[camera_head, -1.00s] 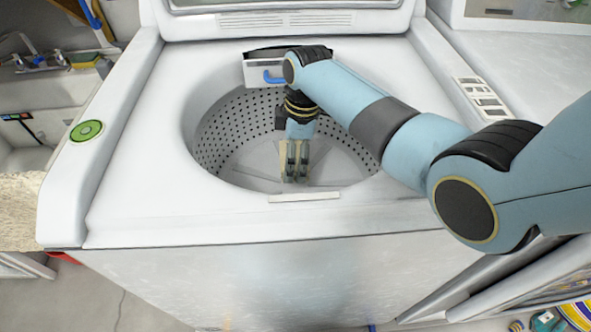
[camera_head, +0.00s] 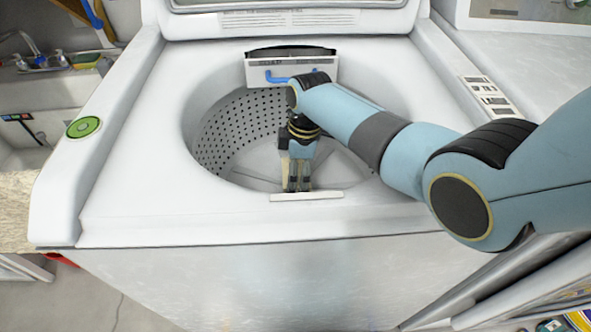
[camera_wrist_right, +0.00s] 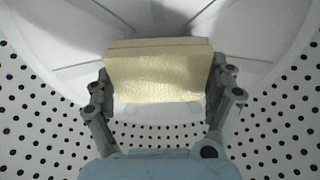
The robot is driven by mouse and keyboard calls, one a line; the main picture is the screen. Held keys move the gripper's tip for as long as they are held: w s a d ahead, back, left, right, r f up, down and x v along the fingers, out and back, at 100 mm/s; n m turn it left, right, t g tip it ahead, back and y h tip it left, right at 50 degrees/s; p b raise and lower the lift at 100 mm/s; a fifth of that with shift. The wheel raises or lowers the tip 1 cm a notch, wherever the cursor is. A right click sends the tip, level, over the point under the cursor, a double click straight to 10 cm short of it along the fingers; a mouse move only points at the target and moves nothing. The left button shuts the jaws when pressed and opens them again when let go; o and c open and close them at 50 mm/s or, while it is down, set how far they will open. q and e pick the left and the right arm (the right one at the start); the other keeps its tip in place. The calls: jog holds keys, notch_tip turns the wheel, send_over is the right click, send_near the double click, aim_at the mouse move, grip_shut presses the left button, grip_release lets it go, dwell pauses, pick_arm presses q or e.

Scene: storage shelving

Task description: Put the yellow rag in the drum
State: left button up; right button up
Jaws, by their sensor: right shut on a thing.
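The drum (camera_head: 235,130) is the round perforated tub in the open top of the white washing machine. My right gripper (camera_head: 299,186) points down in the drum opening, near its front rim. In the right wrist view the right gripper (camera_wrist_right: 159,80) is shut on the pale yellow rag (camera_wrist_right: 158,72), which looks like a folded block between the fingers. The drum's holes and floor fins (camera_wrist_right: 75,65) show around and behind it. In the head view the rag is mostly hidden by the gripper. My left gripper is not in view.
A white drawer with a blue handle (camera_head: 290,76) is at the drum's back edge. A pale strip (camera_head: 306,196) lies along the front rim. A sink (camera_head: 45,100) stands at far left.

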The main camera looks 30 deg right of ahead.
jog(key=o, duration=0.9)
notch_tip(320, 180, up, 13)
jog(key=d+p, duration=0.1)
jog(key=p, duration=0.2)
jog(key=shift+s+p, duration=0.35)
jog(key=shift+w+r, duration=0.1)
